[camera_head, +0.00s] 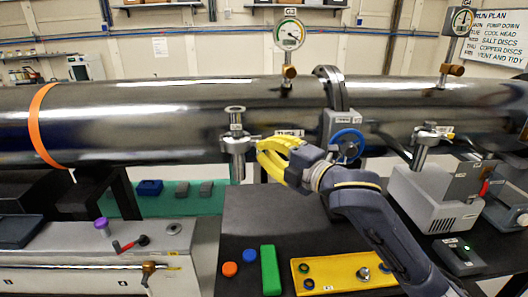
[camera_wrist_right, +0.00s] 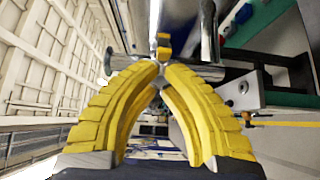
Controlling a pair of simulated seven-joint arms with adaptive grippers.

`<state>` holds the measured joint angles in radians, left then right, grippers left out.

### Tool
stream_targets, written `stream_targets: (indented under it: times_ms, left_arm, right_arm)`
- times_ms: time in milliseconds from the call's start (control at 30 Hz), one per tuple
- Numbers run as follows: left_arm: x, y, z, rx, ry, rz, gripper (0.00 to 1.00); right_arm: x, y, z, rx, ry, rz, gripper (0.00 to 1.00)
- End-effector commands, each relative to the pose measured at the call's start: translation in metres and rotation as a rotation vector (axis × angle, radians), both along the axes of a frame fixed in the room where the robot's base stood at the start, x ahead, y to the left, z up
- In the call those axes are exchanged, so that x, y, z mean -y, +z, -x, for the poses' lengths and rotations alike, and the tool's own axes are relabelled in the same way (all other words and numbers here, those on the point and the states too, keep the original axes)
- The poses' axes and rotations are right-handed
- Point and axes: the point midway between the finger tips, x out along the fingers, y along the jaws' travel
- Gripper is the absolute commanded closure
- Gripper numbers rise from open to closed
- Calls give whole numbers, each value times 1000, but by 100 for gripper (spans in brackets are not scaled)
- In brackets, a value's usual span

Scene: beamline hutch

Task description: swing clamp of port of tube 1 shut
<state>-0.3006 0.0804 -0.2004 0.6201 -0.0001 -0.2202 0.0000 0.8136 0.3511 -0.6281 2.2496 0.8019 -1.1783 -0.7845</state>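The black tube (camera_head: 190,105) runs across the head view, with a "TUBE" label (camera_head: 290,132) on its front; its number is hard to read. A metal port (camera_head: 237,150) with a flanged top sticks out below the tube, left of that label. A small brass-coloured clamp part (camera_head: 255,137) shows at the port's right side. My right gripper (camera_head: 260,150) is right beside the port. In the right wrist view its yellow fingertips (camera_wrist_right: 160,68) come together just before the metal port (camera_wrist_right: 190,72). I cannot tell whether they touch the clamp. My left gripper is not in view.
A blue handwheel valve (camera_head: 347,145) is just right of my right gripper. A second port (camera_head: 425,142) stands further right, above a grey pump (camera_head: 440,200). A yellow plate (camera_head: 340,272), a green block (camera_head: 270,270) and blue and orange caps lie on the dark bench below.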

Motion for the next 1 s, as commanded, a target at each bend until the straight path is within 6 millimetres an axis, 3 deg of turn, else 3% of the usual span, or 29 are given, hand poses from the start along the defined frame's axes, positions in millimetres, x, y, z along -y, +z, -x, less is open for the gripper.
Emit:
stream_targets:
  times_ms: [267,600,1000]
  left_arm:
    - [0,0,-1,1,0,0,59]
    - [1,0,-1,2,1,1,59]
    - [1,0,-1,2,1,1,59]
  right_arm:
    - [1,0,-1,1,-1,1,100]
    - [5,0,-17,1,-2,2,100]
    - [4,0,-16,0,0,0,100]
